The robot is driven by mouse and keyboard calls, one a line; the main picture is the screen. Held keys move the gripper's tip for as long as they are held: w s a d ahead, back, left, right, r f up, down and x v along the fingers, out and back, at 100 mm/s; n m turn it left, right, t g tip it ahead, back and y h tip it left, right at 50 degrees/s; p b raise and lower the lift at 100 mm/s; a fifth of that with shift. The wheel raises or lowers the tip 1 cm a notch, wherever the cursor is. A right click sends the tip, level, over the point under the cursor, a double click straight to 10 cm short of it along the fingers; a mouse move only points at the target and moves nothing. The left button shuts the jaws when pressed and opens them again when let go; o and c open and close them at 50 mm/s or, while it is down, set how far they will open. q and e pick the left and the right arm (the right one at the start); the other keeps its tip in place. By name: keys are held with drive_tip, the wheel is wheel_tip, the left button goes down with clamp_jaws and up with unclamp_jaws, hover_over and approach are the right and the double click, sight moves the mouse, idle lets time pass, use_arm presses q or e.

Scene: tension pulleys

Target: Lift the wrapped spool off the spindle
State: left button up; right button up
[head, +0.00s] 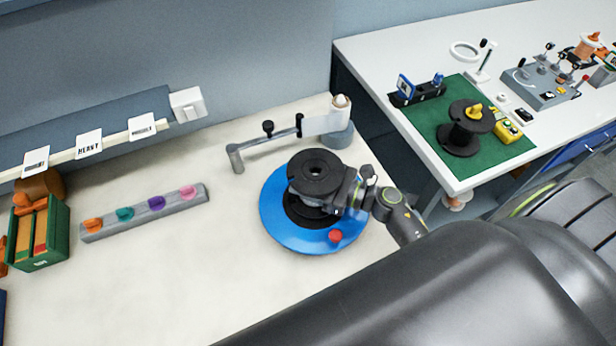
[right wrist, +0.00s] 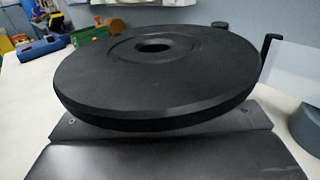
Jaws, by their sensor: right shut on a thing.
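The spool has a black top flange (head: 317,172) with a dark centre hole, and it is over the blue round base (head: 277,222) in the head view. My right gripper (head: 338,197) is shut on the spool from the right, just under the top flange. In the right wrist view the flange (right wrist: 150,82) fills the middle, nearly level, above the dark gripper parts. No spindle tip shows in the hole. The wrapping is mostly hidden, and I cannot tell whether the spool touches the base. My left gripper is not in view.
A red knob (head: 335,236) sits on the base's front edge. A jointed arm with a white panel (head: 326,122) stands behind. A grey strip with coloured pieces (head: 145,213) and a green box (head: 40,235) are left. Another black spool (head: 465,130) stands on the right table's green mat.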

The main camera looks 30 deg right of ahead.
sight(308, 168)
drive_tip(key=shift+r+p, duration=0.35)
drive_tip(key=shift+r, duration=0.35)
idle(0.7)
drive_tip(key=shift+r, duration=0.2)
drive_tip(key=shift+r+p, duration=1.1)
drive_tip(key=shift+r, duration=0.5)
drive_tip(key=shift+r, duration=0.15)
drive_tip(key=shift+r+p, duration=1.05)
drive_tip(key=shift+r, duration=0.55)
drive_tip(key=shift+r, duration=0.1)
